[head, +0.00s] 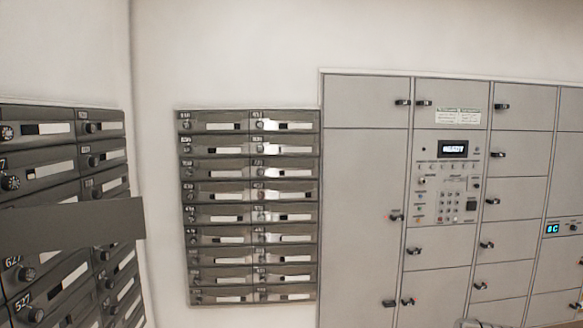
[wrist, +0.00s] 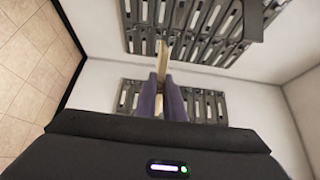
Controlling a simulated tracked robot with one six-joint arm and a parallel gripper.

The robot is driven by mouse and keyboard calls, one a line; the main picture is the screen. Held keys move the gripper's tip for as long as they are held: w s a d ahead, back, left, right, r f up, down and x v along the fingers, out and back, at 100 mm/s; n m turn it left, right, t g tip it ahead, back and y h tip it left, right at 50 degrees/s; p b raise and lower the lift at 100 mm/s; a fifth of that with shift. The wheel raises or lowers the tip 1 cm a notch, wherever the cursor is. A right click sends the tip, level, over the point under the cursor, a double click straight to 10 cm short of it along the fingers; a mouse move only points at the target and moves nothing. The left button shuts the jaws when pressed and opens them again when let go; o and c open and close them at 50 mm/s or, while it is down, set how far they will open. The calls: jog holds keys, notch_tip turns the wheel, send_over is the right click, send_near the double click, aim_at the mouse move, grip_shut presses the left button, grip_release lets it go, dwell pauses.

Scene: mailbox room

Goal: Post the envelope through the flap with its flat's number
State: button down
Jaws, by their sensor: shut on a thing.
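In the wrist view, my gripper (wrist: 162,82) is shut on a thin tan envelope (wrist: 162,56), seen edge-on between the two purple fingers. Its face and any number on it cannot be read. The envelope points toward a bank of dark grey mailboxes (wrist: 205,25); I cannot tell whether it touches them. In the head view, a left mailbox bank (head: 50,167) stands on the side wall, with one label reading 527. A second bank (head: 220,167) hangs on the back wall, its labels too small to read. My gripper and the envelope do not show in the head view.
A grey parcel locker (head: 365,170) with a lit screen (head: 453,149) stands right of the back bank. A tiled floor (wrist: 30,60) shows at the wrist view's left. Part of the left bank is hidden in the head view.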

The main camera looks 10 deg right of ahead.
jog(key=shift+w+a+r+m+t+h, duration=0.15)
jog(key=shift+a+m+t+h, duration=0.2)
jog(key=shift+m+t, duration=0.15)
jog(key=shift+w+a+r+m+t+h, duration=0.1)
jog(key=shift+a+m+t+h, duration=0.15)
jog(key=shift+m+t+h, duration=1.25)
jog(key=shift+t+h, duration=0.2)
jog(key=shift+h, duration=0.05)
jog(key=shift+s+d+f+m+t+h, duration=0.3)
jog(key=shift+m+t+h, duration=0.15)
jog(key=shift+h, duration=0.35)
jog(key=shift+w, duration=0.2)
